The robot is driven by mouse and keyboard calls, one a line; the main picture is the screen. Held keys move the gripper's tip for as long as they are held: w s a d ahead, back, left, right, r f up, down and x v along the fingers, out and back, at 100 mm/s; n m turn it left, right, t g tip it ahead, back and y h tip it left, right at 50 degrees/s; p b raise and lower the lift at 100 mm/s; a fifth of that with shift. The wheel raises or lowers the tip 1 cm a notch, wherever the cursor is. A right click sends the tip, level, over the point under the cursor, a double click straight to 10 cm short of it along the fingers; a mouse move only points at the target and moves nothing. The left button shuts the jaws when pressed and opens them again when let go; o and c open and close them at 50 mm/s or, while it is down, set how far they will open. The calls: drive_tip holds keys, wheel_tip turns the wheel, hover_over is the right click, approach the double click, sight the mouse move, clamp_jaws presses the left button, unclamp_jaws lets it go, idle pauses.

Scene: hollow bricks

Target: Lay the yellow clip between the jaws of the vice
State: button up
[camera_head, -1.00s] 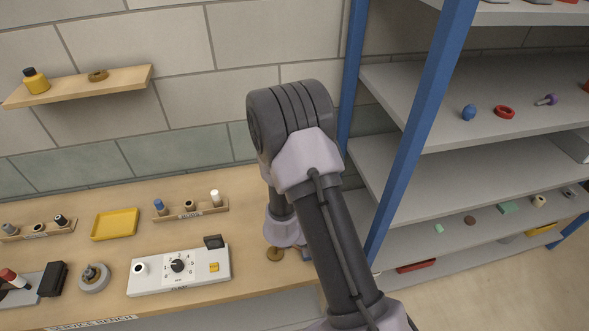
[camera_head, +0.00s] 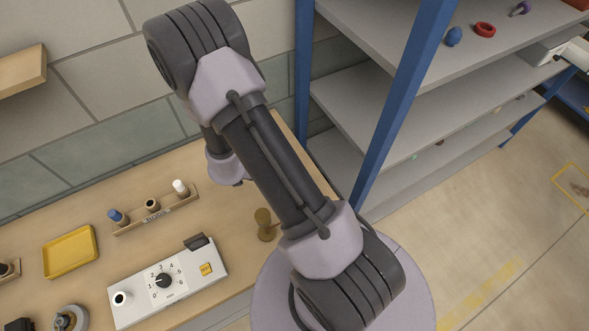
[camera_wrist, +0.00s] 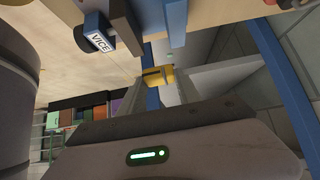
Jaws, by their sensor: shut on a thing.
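In the wrist view my gripper (camera_wrist: 160,85) is shut on the yellow clip (camera_wrist: 158,75), which sits between the fingertips. The vice (camera_wrist: 176,14) shows at the top of that view as blue and dark parts, beside a label reading VICE (camera_wrist: 98,42). The clip appears just below the vice in the picture and apart from it; the depth between them is hard to judge. In the head view my arm hides the gripper, the clip and the vice.
The wooden bench (camera_head: 215,232) carries a dial panel (camera_head: 168,282), a yellow tray (camera_head: 69,251), a rack of small pegs (camera_head: 155,210) and a brass-coloured piece (camera_head: 265,224) close to my arm. A shelf unit with blue posts (camera_head: 395,105) stands right of the bench.

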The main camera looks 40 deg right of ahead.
wheel_tip(320, 180, down, 7)
drive_tip(key=b, duration=0.6)
drive_tip(key=shift+f+b, duration=0.2)
drive_tip(key=shift+b, duration=0.1)
drive_tip(key=shift+s+a+f+b, duration=0.2)
drive_tip(key=shift+a+f+b, duration=0.2)
drive_tip(key=shift+f, duration=0.2)
drive_tip(key=shift+s+a+f+b, duration=0.3)
drive_tip(key=shift+f+b, duration=0.15)
drive_tip(key=shift+f, duration=0.1)
drive_tip(key=shift+s+a+f+b, duration=0.15)
drive_tip(key=shift+a+f+b, duration=0.25)
drive_tip(key=shift+f, duration=0.2)
drive_tip(key=o, duration=1.4)
drive_tip(key=r, duration=0.1)
drive_tip(key=w+r+p, duration=0.1)
drive_tip(key=r, duration=0.1)
drive_tip(key=r+p, duration=0.1)
drive_tip(key=shift+w+a+r, duration=0.3)
drive_tip(key=w+a+r+h+p, duration=0.1)
drive_tip(key=a+r+p, duration=0.3)
drive_tip(key=a+r, duration=0.5)
drive_tip(key=shift+w+a+r+n+h, duration=0.3)
drive_tip(key=shift+w+a+r+n, duration=0.1)
drive_tip(key=shift+a, duration=0.75)
